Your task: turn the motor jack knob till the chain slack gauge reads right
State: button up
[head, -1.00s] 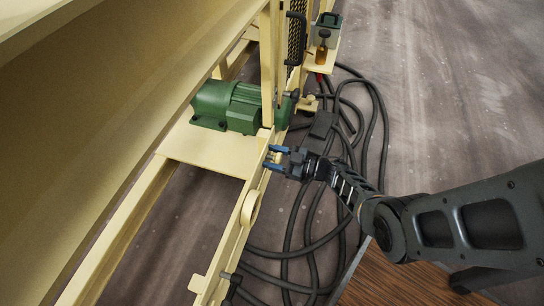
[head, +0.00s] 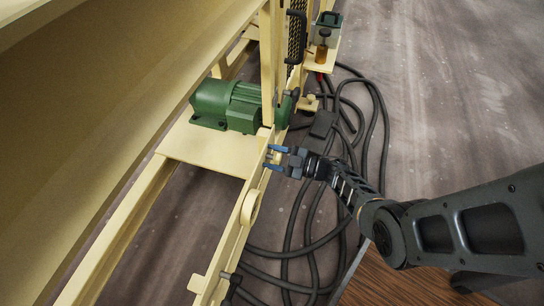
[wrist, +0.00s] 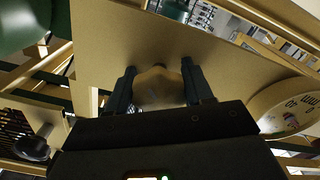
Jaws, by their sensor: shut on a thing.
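My gripper (head: 276,157) is at the cream frame rail beside the green motor (head: 228,104). Its two blue-tipped fingers are shut on a small rounded tan knob, the motor jack knob (wrist: 157,86), which shows between the dark fingers in the wrist view. The fingers hide the knob's sides. The chain slack gauge (wrist: 287,108) is a round pale dial at the right of the wrist view, with part of its markings showing; its reading cannot be made out. In the head view the gauge (head: 251,207) is seen nearly edge-on, on the rail below my gripper.
Black cables (head: 290,235) lie looped on the floor right of the rail. A dark handle (head: 297,37) stands above the motor. Open floor lies to the right.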

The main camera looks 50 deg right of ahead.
aim_at(281, 161)
jog(key=n+b, duration=0.1)
jog(key=n, duration=0.2)
jog(key=shift+a+f+n, duration=0.1)
jog(key=shift+f+n, duration=0.05)
jog(key=shift+n, duration=0.25)
jog(key=n+b, duration=0.1)
jog(key=n, duration=0.2)
jog(key=shift+s+f+n, duration=0.1)
jog(key=shift+n, duration=0.2)
jog(key=shift+n+b, duration=0.85)
jog(key=shift+n, duration=1.65)
jog(key=o, duration=1)
jog(key=p+v, duration=0.1)
jog(key=v, duration=0.6)
jog(key=shift+s+p, duration=0.35)
jog(key=shift+s, duration=0.05)
